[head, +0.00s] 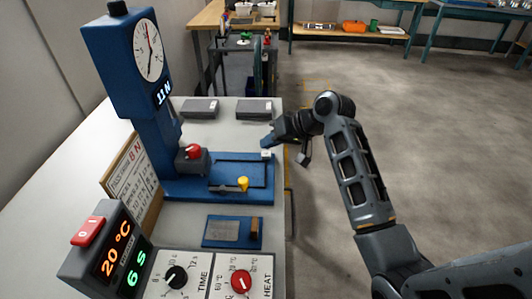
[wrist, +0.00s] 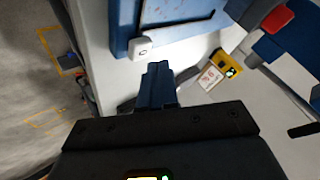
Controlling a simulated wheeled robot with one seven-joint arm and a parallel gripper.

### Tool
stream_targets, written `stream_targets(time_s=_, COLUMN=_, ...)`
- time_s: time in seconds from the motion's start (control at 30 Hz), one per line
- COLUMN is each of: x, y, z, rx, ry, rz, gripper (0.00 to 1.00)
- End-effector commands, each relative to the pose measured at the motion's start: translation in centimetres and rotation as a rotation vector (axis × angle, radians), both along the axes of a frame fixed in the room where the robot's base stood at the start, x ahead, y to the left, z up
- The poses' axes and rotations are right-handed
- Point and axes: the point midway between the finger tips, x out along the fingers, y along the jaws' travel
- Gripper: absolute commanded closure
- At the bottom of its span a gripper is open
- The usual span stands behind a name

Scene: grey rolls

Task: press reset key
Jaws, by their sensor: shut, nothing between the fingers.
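A small white key (head: 266,154) with a dark round symbol sits at the right edge of the blue base (head: 180,188) of a blue machine. In the wrist view the white key (wrist: 141,47) is at the top centre, on the corner of the blue base. My gripper (head: 267,142) comes in from the right and is just behind the key in the head view. In the wrist view my gripper's blue fingers (wrist: 158,72) are shut and empty, a little below the key. I cannot tell how high they are above it, but a gap shows in the wrist view.
The machine carries a round dial (head: 149,50), a red knob (head: 193,152) and a yellow knob (head: 243,184). A display box (head: 112,250) and TIME (head: 174,277) and HEAT (head: 241,281) knobs stand in front. Two grey boxes (head: 254,106) lie behind. Open floor is right.

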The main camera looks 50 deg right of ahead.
Motion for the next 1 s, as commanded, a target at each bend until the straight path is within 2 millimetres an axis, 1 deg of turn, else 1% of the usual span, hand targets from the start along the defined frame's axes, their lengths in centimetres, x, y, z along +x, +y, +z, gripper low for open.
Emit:
stream_targets(time_s=0.23, x=0.0, y=0.01, z=-0.08, rx=0.0, ry=0.0, rz=0.0, gripper=1.0)
stream_targets(time_s=0.5, x=-0.01, y=0.03, z=-0.82, rx=0.0, ry=0.001, rz=0.001, gripper=1.0)
stream_targets(time_s=1.0, x=0.0, y=0.01, z=-0.98, rx=0.0, ry=0.0, rz=0.0, gripper=1.0)
